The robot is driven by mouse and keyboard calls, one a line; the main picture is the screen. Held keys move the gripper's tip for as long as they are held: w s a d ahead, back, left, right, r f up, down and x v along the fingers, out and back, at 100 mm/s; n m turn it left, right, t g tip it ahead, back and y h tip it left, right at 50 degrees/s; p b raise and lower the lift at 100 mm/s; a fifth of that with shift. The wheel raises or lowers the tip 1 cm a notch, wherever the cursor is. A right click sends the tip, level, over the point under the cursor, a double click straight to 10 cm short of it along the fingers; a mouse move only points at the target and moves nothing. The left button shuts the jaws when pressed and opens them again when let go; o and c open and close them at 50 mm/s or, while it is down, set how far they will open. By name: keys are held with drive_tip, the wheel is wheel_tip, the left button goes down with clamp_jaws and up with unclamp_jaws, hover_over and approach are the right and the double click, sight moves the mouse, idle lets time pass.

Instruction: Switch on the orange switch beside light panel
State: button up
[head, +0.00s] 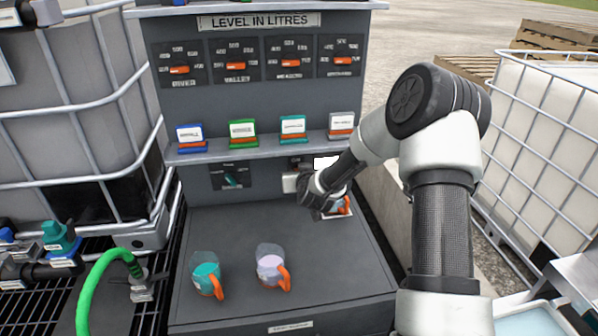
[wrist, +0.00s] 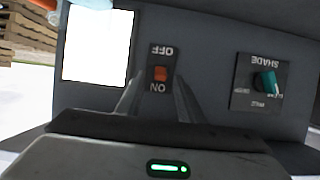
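The orange switch (wrist: 160,74) sits on a dark plate marked OFF and ON, which appears upside down in the wrist view. Its orange part lies nearer the ON label; its tilt is too small to tell. The light panel (wrist: 97,45) beside it is bright white, and part of it shows in the head view (head: 326,162). My gripper (wrist: 159,84) faces the plate with its fingers apart, one on each side of the switch, and nothing is between them that it holds. In the head view my gripper (head: 311,194) is at the console's lower right, and the switch is hidden.
A teal SHADE knob (wrist: 265,82) is right of the switch in the wrist view. Two jugs, one teal (head: 206,272) and one lilac (head: 270,266), stand on the dark counter (head: 235,235). Another orange-handled jug (head: 342,206) is close below my gripper. A shelf (head: 250,149) overhangs the area.

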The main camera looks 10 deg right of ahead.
drive_tip(key=v, duration=1.7)
drive_tip(key=shift+s+b, duration=0.25)
drive_tip(key=shift+b, duration=0.1)
drive_tip(key=shift+r, duration=0.15)
